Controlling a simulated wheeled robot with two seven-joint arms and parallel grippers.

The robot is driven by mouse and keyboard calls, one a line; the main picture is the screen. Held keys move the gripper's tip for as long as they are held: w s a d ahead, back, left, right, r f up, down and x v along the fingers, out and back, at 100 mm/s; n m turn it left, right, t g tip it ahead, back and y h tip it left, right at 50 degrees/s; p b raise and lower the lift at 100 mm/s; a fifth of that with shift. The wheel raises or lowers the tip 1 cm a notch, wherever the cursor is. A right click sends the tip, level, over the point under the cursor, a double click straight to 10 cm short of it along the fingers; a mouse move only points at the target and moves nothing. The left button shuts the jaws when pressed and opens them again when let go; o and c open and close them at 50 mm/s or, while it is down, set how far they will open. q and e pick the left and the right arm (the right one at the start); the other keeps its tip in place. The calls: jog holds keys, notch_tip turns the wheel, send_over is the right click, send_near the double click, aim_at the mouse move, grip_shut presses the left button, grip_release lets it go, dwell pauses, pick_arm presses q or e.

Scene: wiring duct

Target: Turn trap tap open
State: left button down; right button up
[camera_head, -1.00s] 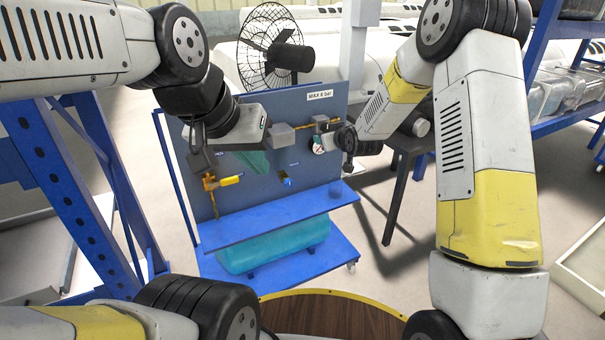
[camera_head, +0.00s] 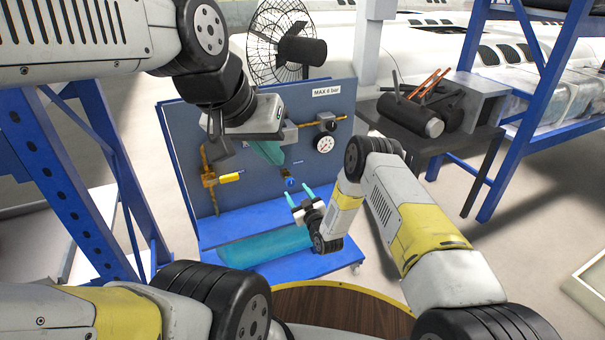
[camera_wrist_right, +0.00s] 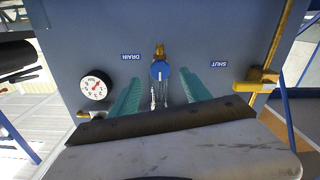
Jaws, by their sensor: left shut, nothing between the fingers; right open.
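The trap tap is a small blue round knob (camera_head: 290,183) low on the blue-grey panel. In the right wrist view the knob (camera_wrist_right: 160,71) has a white line on its face and a brass fitting behind it. DRAIN (camera_wrist_right: 131,57) and SHUT (camera_wrist_right: 218,65) labels flank it. My right gripper (camera_head: 299,195) is open in front of the panel, just below and right of the knob. In the right wrist view its teal fingers (camera_wrist_right: 160,76) stand apart, one either side of the knob; contact is not visible. My left gripper (camera_head: 273,153) is shut and empty above the knob.
A pressure gauge (camera_head: 324,145) sits upper right on the panel, and a yellow-handled valve (camera_head: 230,178) at its left. A blue shelf (camera_head: 230,226) juts out below, over a teal tank (camera_head: 265,246). A dark table (camera_head: 440,140) stands to the right.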

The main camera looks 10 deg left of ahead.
aim_at(292, 185)
jog(key=shift+x, duration=2.7)
grip_shut()
